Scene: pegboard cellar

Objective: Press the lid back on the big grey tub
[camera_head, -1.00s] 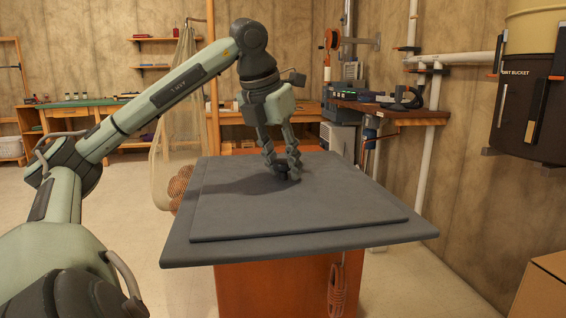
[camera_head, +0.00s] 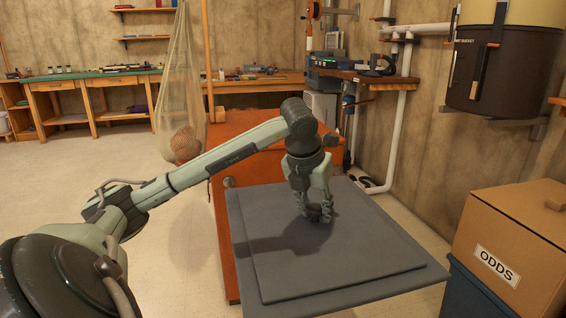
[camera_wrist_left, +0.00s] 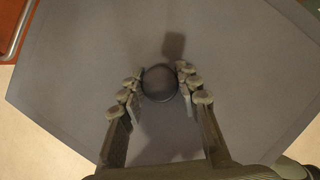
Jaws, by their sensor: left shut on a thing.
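The lid (camera_head: 345,262) is a broad, flat, dark grey slab with a raised inner panel. It is roughly level in the lower middle of the head view. My left gripper (camera_head: 316,216) stands over it from above. Its fingers are shut on the lid's round dark knob. In the left wrist view the knob (camera_wrist_left: 159,83) sits between the fingers, and the lid (camera_wrist_left: 245,60) fills most of the picture, with pale floor past its lower left edge. I cannot make out the big grey tub. My right gripper is not in view.
An orange-brown cabinet (camera_head: 225,180) stands just behind the lid. At right, a cardboard box marked ODDS (camera_head: 530,235) rests above a blue container (camera_head: 472,292). A dark bucket (camera_head: 500,75) hangs on the right wall. A net bag (camera_head: 180,95) hangs behind. Floor is open at left.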

